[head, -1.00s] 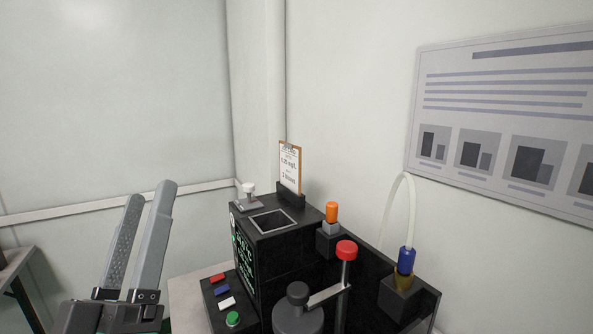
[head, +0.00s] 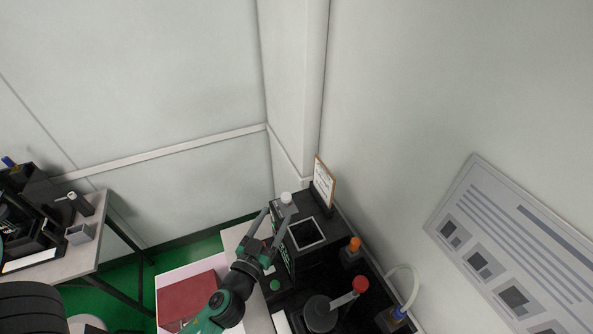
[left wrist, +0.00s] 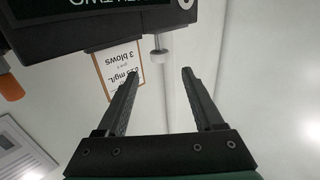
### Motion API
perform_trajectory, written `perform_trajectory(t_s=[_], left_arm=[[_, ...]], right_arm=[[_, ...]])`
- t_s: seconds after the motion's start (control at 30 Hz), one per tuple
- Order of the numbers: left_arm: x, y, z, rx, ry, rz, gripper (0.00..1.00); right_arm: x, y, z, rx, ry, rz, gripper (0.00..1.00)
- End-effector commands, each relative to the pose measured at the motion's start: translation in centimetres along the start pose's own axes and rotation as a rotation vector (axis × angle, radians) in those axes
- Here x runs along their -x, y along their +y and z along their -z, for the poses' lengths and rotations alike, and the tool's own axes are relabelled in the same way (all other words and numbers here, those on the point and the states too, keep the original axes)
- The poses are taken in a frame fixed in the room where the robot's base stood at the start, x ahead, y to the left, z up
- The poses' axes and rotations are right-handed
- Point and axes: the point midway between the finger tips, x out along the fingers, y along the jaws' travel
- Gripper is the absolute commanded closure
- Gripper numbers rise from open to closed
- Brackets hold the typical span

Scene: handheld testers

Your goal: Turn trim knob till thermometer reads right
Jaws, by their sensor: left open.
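The black tester box (head: 305,232) stands on the table at lower centre in the head view, its green-text screen partly behind my left gripper. A small white knob (head: 287,198) sits at its far left top corner; I cannot tell whether it is the trim knob. It also shows in the left wrist view (left wrist: 159,56). My left gripper (head: 277,211) is open at the box's left side, near the white knob. In the left wrist view my left gripper (left wrist: 160,71) has the knob between and slightly beyond its fingertips, apart from both. No thermometer reading is legible. My right gripper is out of view.
An orange-topped part (head: 355,244), a red-knobbed crank (head: 360,284) and a tube with a blue fitting (head: 399,313) are to the right. A dark red case (head: 188,299) lies left. Another bench (head: 98,215) stands further left.

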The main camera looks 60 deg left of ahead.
Motion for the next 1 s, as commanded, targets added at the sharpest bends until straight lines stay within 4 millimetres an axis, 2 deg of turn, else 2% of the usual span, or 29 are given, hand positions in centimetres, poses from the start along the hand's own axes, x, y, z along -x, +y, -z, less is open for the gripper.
perform_trajectory(t_s=[0.13, 0.23, 0.5, 0.7, 0.8, 1.0], left_arm=[[-0.5, 0.0, -0.1, 0.001, 0.001, 0.001, 0.31], [-1.7, 0.0, 0.1, 0.001, 0.002, 0.002, 0.31], [-7.7, 0.0, 0.1, 0.002, 0.003, 0.002, 0.31], [-10.9, 0.0, 0.0, 0.002, 0.003, 0.0, 0.31], [-11.6, 0.0, -0.1, 0.002, 0.003, 0.001, 0.31], [-11.7, 0.1, -0.1, 0.002, 0.002, 0.0, 0.31]], right_arm=[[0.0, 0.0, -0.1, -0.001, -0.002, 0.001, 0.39], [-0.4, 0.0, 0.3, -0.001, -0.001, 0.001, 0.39], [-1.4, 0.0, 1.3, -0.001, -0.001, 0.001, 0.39], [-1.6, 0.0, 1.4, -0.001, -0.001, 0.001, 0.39], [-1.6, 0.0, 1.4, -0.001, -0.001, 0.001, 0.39], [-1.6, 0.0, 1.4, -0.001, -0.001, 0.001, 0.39]])
